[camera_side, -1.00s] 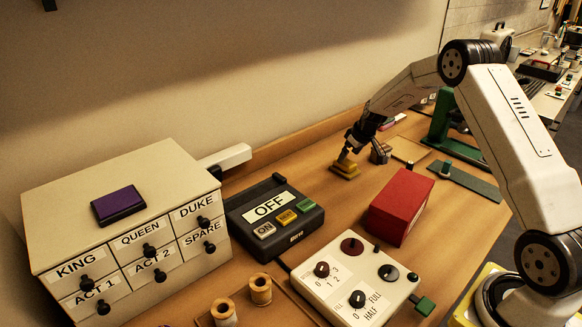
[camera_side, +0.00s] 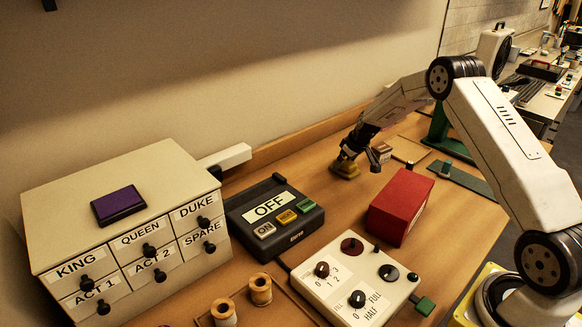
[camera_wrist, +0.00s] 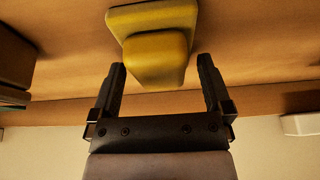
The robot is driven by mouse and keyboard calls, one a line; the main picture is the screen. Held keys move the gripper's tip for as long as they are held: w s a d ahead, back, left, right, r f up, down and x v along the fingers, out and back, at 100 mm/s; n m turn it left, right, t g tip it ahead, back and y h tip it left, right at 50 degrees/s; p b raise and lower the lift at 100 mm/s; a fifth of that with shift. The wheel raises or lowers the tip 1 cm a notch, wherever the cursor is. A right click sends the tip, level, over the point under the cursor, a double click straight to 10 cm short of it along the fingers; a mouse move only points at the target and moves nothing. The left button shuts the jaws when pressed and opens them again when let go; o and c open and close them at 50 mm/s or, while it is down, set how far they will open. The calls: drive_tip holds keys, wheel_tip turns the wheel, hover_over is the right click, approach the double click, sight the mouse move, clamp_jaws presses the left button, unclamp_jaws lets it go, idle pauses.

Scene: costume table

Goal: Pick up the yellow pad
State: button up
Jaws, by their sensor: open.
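The yellow pad (camera_side: 345,169) rests on the wooden table near the wall, right of the switch box. In the wrist view the yellow pad (camera_wrist: 155,45) has a wide base and a raised block on top. My gripper (camera_side: 358,154) is just above and beside it in the side view. In the wrist view the two black fingers of my gripper (camera_wrist: 162,72) are apart, and the near end of the raised block lies between and just beyond their tips. No finger visibly touches it. In the side view my gripper partly hides the pad.
A black switch box (camera_side: 265,222) marked OFF stands left of the pad. A red box (camera_side: 400,205) stands to the right and nearer. A drawer cabinet (camera_side: 50,204) with a purple pad (camera_side: 118,201) on top is at the left. Bare table lies around the yellow pad.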

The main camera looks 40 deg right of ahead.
sight(345, 161)
drive_tip(key=c, duration=1.3)
drive_tip(key=shift+r, duration=0.1)
drive_tip(key=shift+r, duration=1.4)
drive_tip(key=s+a+r, duration=0.5)
drive_tip(key=s+r, duration=0.5)
drive_tip(key=s, duration=0.3)
